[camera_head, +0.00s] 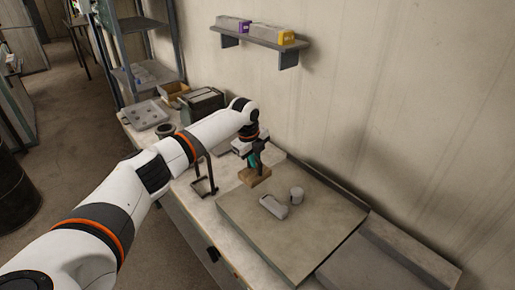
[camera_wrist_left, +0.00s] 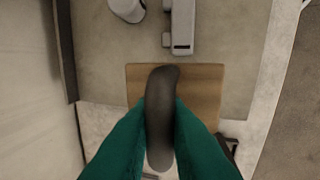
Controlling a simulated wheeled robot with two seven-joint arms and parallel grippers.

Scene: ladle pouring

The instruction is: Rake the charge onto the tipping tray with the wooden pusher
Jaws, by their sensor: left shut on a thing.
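My left gripper (camera_head: 254,160) points down and is shut on the wooden pusher (camera_head: 255,178). In the left wrist view, its green fingers (camera_wrist_left: 160,125) close on the pusher's dark handle (camera_wrist_left: 160,110), with the wooden head (camera_wrist_left: 202,88) beyond. The pusher stands at the back-left end of a beige board (camera_head: 300,240). On the board are a grey blocky piece (camera_head: 273,207) and a short pale cylinder (camera_head: 296,195), apart from the pusher. A low grey tray (camera_head: 365,262) is at the lower right, beside the board; whether it tips cannot be told. My right gripper is out of view.
A black wire stand (camera_head: 205,187) is left of the board. A dark box (camera_head: 203,104), a small pot (camera_head: 165,130) and a panel with holes (camera_head: 145,114) stand farther back. A wall shelf (camera_head: 262,37) with boxes hangs above. A wall bounds the right side.

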